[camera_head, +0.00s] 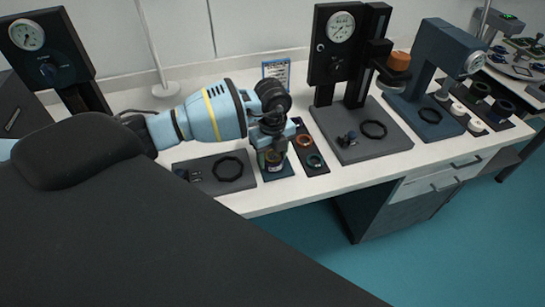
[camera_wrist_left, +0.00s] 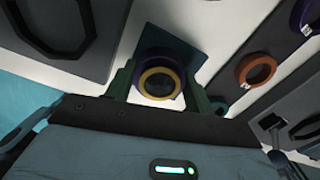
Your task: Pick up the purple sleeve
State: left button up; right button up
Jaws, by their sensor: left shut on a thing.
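The purple sleeve (camera_wrist_left: 142,64) is a short ring with a yellow ring (camera_wrist_left: 160,84) showing inside it. In the left wrist view it sits between the two green fingers of my left gripper (camera_wrist_left: 160,88), which is shut on it. In the head view my left gripper (camera_head: 273,156) points down over a small dark teal mat (camera_head: 277,175), and the sleeve is mostly hidden by the fingers. I cannot tell whether the sleeve is touching the mat. My right gripper is not in view.
Another purple ring (camera_wrist_left: 305,14) shows in the wrist view. A grey plate with a black ring (camera_head: 228,168) lies left. A gauge press (camera_head: 340,60) stands right.

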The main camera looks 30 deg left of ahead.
aim_at(270, 157)
pick_arm(q)
jog(key=shift+r, duration=0.45)
jog(key=shift+s+a+r, duration=0.1)
jog(key=shift+s+r, duration=0.15)
jog(key=shift+r, duration=0.4)
jog(key=shift+s+r, duration=0.2)
jog(key=shift+r, duration=0.4)
jog(key=s, duration=0.5)
jog(key=s+r, duration=0.1)
jog(key=s, duration=0.4)
jog(key=s+a+p, duration=0.1)
jog(key=s, duration=0.4)
jog(key=shift+a+r, duration=0.1)
jog(key=shift+r, duration=0.05)
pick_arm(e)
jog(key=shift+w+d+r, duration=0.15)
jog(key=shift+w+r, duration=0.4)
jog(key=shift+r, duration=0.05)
